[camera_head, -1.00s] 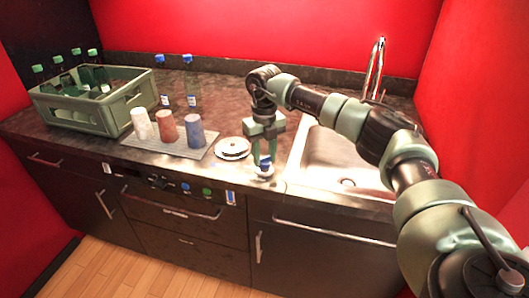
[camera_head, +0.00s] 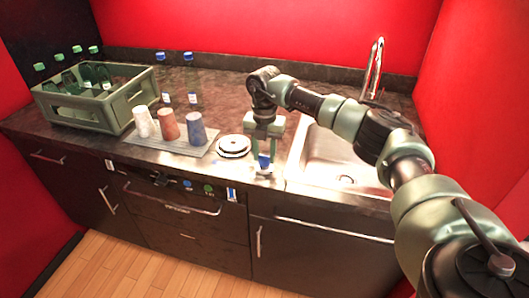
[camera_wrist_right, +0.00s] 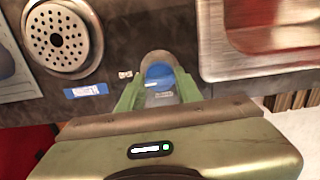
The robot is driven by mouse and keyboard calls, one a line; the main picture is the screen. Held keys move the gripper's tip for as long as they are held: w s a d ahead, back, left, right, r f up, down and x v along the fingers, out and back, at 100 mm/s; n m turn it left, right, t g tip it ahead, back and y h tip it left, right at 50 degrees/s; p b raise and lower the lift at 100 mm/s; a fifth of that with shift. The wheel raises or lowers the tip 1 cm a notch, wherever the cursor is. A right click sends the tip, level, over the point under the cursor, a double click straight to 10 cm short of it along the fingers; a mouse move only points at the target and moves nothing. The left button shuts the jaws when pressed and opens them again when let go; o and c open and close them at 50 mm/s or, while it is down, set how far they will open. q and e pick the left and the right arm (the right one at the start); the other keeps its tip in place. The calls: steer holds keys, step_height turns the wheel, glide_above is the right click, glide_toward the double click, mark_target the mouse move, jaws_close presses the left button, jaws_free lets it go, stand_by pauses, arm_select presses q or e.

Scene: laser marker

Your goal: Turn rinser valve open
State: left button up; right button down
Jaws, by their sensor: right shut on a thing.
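The rinser (camera_head: 233,145) is a round silver plate on the counter, left of my right gripper. It also shows in the right wrist view (camera_wrist_right: 62,40) as a perforated disc. The rinser valve (camera_head: 264,162) has a blue part and stands at the counter's front edge, right of the rinser. It also shows in the right wrist view (camera_wrist_right: 159,75), between the green fingers. My right gripper (camera_head: 264,159) points down and is shut on the valve. The fingers hide parts of the valve's sides. My left gripper is not in view.
The sink (camera_head: 338,160) lies close on the right, with a tall faucet (camera_head: 375,68) behind it. Three cups stand on a mat (camera_head: 200,152) to the left. A green crate (camera_head: 110,108) of bottles and two blue-capped bottles stand further back.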

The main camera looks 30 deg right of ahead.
steer(key=shift+w+d+r, duration=0.1)
steer(key=shift+r, duration=0.05)
stand_by(0.3)
steer(key=c, duration=1)
jaws_free()
steer(key=shift+o, duration=0.2)
step_height(320, 180, up, 8)
steer(key=shift+f+b, duration=0.15)
steer(key=shift+b, duration=0.7)
